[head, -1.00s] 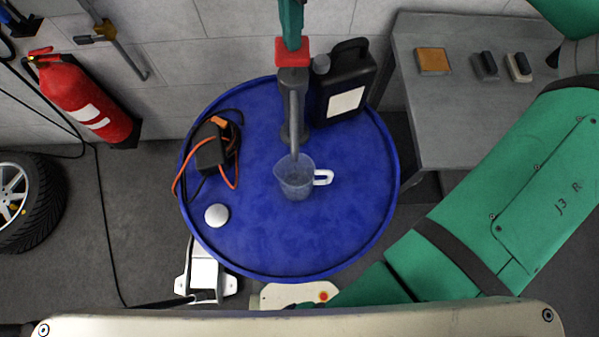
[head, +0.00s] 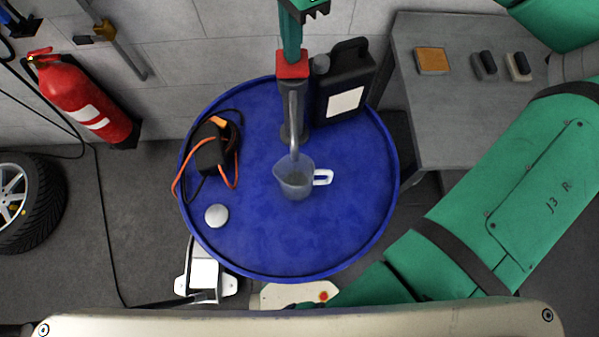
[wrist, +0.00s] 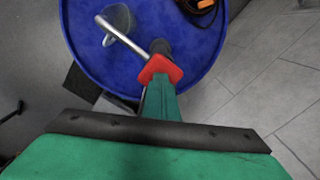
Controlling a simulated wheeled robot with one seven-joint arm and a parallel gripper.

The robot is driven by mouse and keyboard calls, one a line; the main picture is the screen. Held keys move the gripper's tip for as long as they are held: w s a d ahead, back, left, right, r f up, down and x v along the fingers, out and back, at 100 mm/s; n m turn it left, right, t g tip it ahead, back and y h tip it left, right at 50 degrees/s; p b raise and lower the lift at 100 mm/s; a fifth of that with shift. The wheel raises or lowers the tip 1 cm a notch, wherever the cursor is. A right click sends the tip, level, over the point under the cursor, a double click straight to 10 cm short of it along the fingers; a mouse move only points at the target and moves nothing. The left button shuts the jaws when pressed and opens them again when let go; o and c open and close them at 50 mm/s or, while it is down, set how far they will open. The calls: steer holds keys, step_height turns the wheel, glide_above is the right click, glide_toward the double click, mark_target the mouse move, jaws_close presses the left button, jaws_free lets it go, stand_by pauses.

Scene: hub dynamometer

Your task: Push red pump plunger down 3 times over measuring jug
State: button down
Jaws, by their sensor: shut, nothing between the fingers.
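The red pump plunger (head: 292,65) is the square cap on the grey pump (head: 287,115), which stands on the round blue table. It sits low, close to the pump body. My gripper (head: 291,48) is shut and empty, its green fingertips pointing down at the top of the plunger and seemingly touching it. In the wrist view the plunger (wrist: 160,69) shows just beyond my fingertips (wrist: 160,84). The pump's curved metal spout ends over the clear measuring jug (head: 295,183), whose white handle points right. How much liquid the jug holds is hard to tell.
A black canister (head: 343,85) stands close to the right of the pump. A black and orange device with cables (head: 211,150) and a white dome (head: 216,215) are on the table's left (head: 300,270). A grey bench (head: 445,120) stands at right.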

steer(key=shift+s+f, duration=0.1)
steer(key=shift+f, duration=0.35)
stand_by(0.3)
steer(key=shift+r, duration=0.1)
steer(key=shift+w+r, duration=0.2)
steer(key=shift+r, duration=2.9)
steer(key=shift+s+a+r, duration=0.1)
